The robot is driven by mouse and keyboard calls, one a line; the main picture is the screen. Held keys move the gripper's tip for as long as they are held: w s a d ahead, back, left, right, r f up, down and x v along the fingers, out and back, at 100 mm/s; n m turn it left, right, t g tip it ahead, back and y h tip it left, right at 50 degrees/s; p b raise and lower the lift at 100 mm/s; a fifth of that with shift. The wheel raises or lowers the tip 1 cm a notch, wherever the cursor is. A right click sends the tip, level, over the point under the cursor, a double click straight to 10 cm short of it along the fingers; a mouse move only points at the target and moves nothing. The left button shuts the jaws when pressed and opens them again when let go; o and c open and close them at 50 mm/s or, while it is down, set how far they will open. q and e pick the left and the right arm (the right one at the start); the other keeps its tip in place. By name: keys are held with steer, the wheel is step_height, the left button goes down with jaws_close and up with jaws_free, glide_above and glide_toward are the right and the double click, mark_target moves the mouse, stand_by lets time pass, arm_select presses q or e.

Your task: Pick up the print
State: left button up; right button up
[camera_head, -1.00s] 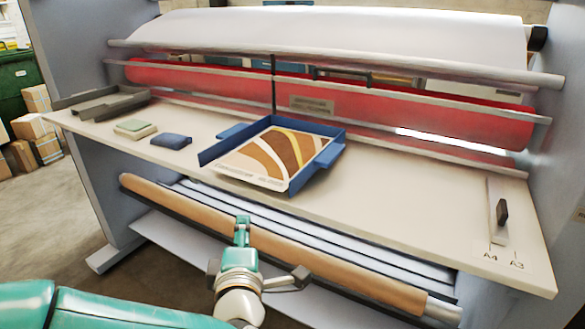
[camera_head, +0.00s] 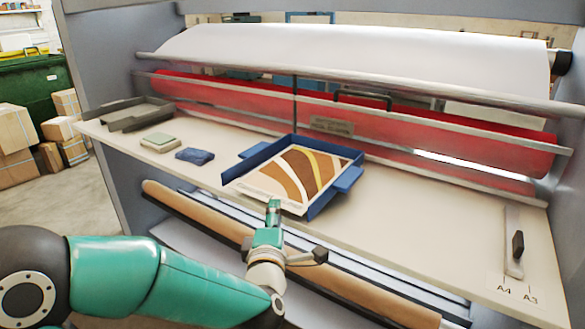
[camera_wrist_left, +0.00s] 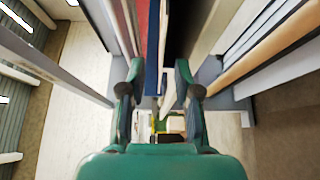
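The print (camera_head: 297,174) is a sheet with brown, tan, yellow and white curved bands. It lies in a blue tray (camera_head: 335,195) on the laminator's pale table, its near edge at the tray's open front. My left gripper (camera_head: 274,207) is at that near edge in the head view, coming from the front. In the left wrist view my left gripper (camera_wrist_left: 158,72) has its fingers apart, with the blue tray wall (camera_wrist_left: 151,50) seen edge-on in the gap. I cannot tell whether a finger touches the print. My right gripper is not in view.
The pale table (camera_head: 420,235) has a blue cloth (camera_head: 195,156), a pale block (camera_head: 158,142) and a dark tray (camera_head: 130,114) at left. Red rollers (camera_head: 230,104) run behind. A brown roll (camera_head: 205,214) lies below the front edge. The table's right side is mostly clear.

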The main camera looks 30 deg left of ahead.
arm_select(q)
steer(key=shift+p+x, duration=1)
steer(key=shift+x, duration=1.9)
steer(key=shift+f, duration=0.2)
steer(key=shift+c, duration=0.3)
jaws_close()
